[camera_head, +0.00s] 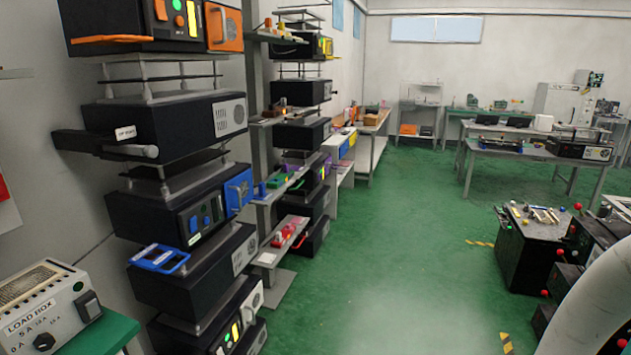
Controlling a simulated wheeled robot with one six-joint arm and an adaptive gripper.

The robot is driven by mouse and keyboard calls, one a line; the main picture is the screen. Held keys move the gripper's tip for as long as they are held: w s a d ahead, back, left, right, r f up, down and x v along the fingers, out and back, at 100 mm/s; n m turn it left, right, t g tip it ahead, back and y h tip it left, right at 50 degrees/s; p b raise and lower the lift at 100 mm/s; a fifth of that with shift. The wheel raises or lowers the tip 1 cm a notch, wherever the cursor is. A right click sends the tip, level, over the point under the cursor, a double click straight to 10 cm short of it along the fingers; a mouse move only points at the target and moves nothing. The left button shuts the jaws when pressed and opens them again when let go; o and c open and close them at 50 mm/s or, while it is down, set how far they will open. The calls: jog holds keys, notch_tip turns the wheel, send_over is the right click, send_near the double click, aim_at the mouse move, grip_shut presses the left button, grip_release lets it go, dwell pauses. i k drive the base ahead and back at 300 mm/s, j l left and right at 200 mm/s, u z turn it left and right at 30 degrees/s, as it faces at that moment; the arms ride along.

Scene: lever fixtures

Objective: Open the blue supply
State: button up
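A black supply unit with a blue control panel (201,216) stands in the stacked rack on the left. A blue front piece with a pale handle (239,191) is at its right end, and it looks closed against the box, though the angle makes this hard to tell. My gripper is not in view. A pale curved link at the lower right looks like part of my arm, well away from the blue supply.
An orange-fronted unit (224,27) is at the top of the rack. A load box (45,305) stands at the lower left. Shelves (275,190) with small parts are right of the rack. Black equipment (528,250) stands at right. The green floor (390,240) between is clear.

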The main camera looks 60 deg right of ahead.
aim_at(238, 191)
jog(key=z, duration=0.85)
